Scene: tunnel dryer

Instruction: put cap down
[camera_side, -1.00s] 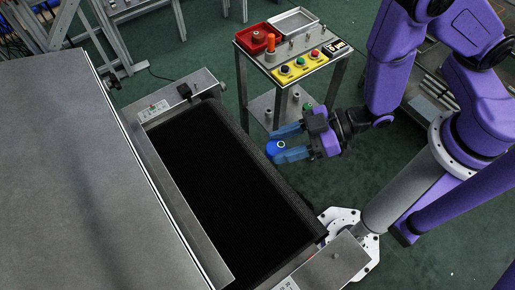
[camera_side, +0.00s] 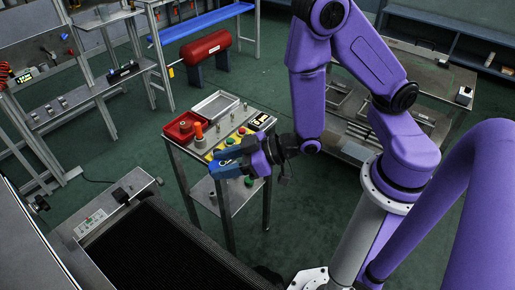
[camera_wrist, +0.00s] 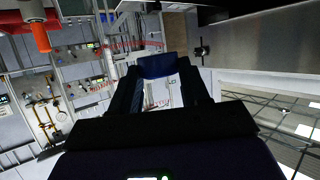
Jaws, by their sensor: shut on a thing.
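My gripper (camera_side: 228,160) is shut on a blue cap (camera_side: 221,171) and holds it in the air. In the side view the cap appears at the near edge of the small metal stand (camera_side: 189,182), overlapping it in the picture. I cannot tell the gap between them. In the wrist view the dark blue cap (camera_wrist: 157,66) sits between the ends of my two fingers (camera_wrist: 157,80). The fingers hide part of the cap.
A black conveyor belt (camera_side: 150,245) lies at the lower left. A red tank (camera_side: 206,47) stands behind.

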